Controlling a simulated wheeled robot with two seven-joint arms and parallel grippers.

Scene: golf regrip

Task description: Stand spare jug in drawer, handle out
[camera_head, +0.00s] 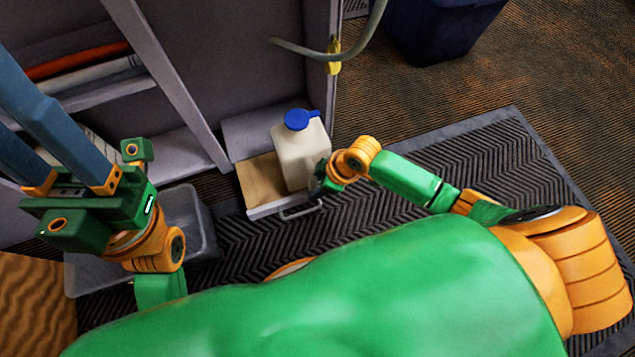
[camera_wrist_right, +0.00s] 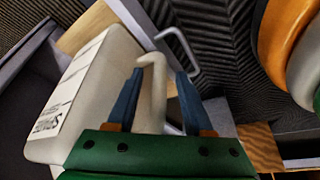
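The spare jug (camera_head: 301,158) is off-white with a blue cap (camera_head: 298,120). It stands about upright in the open drawer (camera_head: 258,183), on the right side of its wooden floor; whether its base touches is hidden. The right wrist view shows the jug (camera_wrist_right: 95,85) with a printed label and its handle (camera_wrist_right: 153,88) towards my right gripper. My right gripper (camera_head: 318,186) is beside the jug; its fingers (camera_wrist_right: 156,100) are apart, one on each side of the handle, with a gap showing. My left gripper (camera_head: 48,130) is open and empty at the left, away from the jug.
The drawer's metal pull (camera_head: 300,212) sticks out at its front. A grey bin (camera_head: 200,215) stands left of the drawer. A shelf unit (camera_head: 165,75) rises behind, with a hose (camera_head: 352,48) hanging on its right edge. A black ribbed mat (camera_head: 480,165) covers the clear floor to the right.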

